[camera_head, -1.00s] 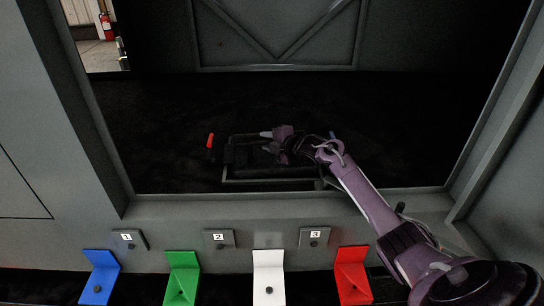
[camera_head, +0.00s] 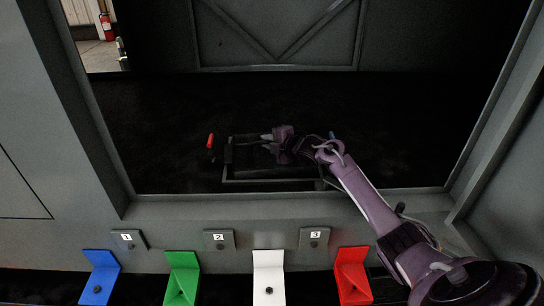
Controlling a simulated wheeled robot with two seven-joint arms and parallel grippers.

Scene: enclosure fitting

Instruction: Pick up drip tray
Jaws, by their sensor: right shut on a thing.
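The drip tray (camera_head: 268,180) is a dark, rectangular, shallow tray with a thin grey rim. It lies in the dark opening of the enclosure, near its front edge. My right arm reaches in from the lower right, and its purple gripper (camera_head: 268,143) is over the tray's upper part. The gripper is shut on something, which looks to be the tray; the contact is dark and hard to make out. My left gripper is not in view.
A red-handled item (camera_head: 210,141) stands just left of the tray, and a small blue item (camera_head: 332,135) is behind my arm. Along the front are blue (camera_head: 98,275), green (camera_head: 182,277), white (camera_head: 268,278) and red (camera_head: 352,274) brackets under numbered plates (camera_head: 219,240). The enclosure floor (camera_head: 420,130) looks clear at right.

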